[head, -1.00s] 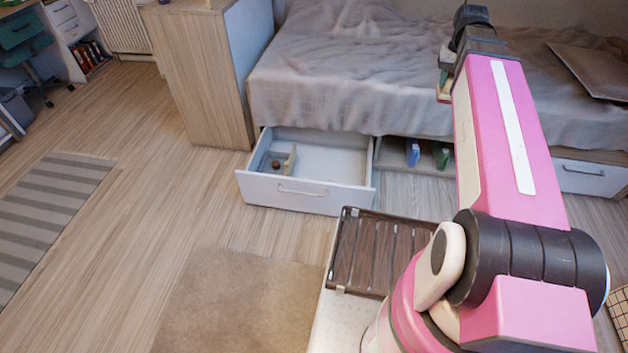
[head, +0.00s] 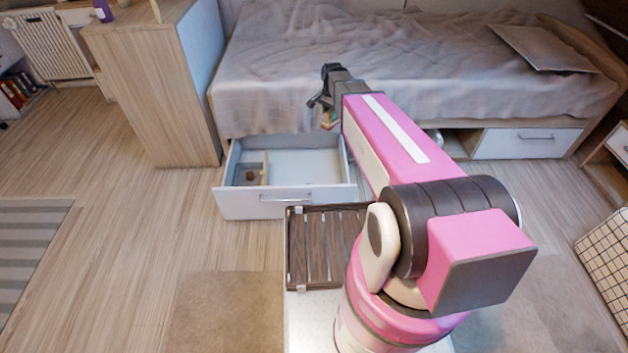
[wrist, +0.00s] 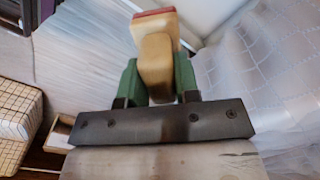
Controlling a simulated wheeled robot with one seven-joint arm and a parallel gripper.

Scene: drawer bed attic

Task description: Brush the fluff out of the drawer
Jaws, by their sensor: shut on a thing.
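The drawer (head: 272,203) under the bed is pulled open, with a white front and a pale floor. A short wooden divider (head: 265,168) sets off a small compartment at its left. A small brown lump lies in that compartment (head: 251,176); it may be the fluff, but it is too small to be sure. My gripper (head: 323,104) is above the drawer's back right part. In the wrist view my gripper's green fingers (wrist: 157,82) are shut on the wooden handle of a brush (wrist: 155,55) with a red edge. Its bristles are not clear.
The bed (head: 400,65) stands behind the drawer, its blanket hanging near the drawer's back. A wooden cabinet (head: 150,95) stands close at the left. A dark slatted rack (head: 322,245) is in front of the drawer. Open floor lies at the left.

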